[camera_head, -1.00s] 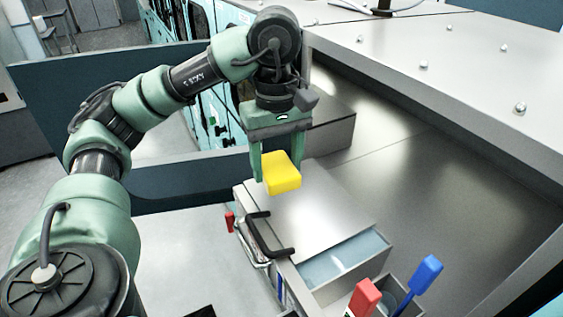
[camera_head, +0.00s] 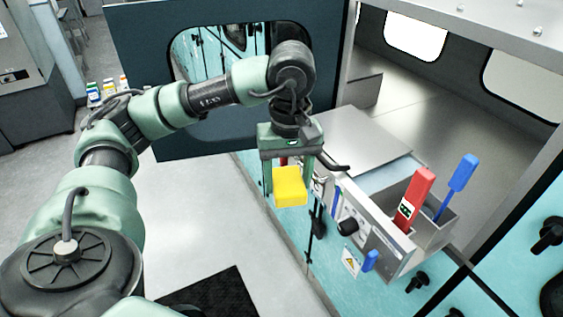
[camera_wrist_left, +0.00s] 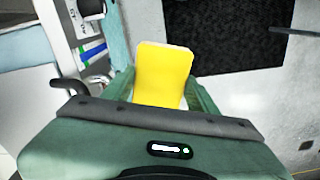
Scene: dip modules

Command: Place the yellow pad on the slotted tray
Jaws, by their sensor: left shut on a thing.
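The yellow pad (camera_head: 289,186) is held between the fingers of my left gripper (camera_head: 288,180), in the air in front of the metal bench unit. It also shows in the left wrist view (camera_wrist_left: 163,74), standing out beyond the green fingers. The left gripper points down and is shut on the pad. I cannot pick out the slotted tray with certainty in either view. My right gripper is not in view.
A metal box unit (camera_head: 350,150) with a black bar handle stands right of the gripper. An open holder (camera_head: 432,228) carries a red-handled tool (camera_head: 414,197) and a blue-handled tool (camera_head: 457,185). A black mat (camera_head: 213,293) lies on the floor.

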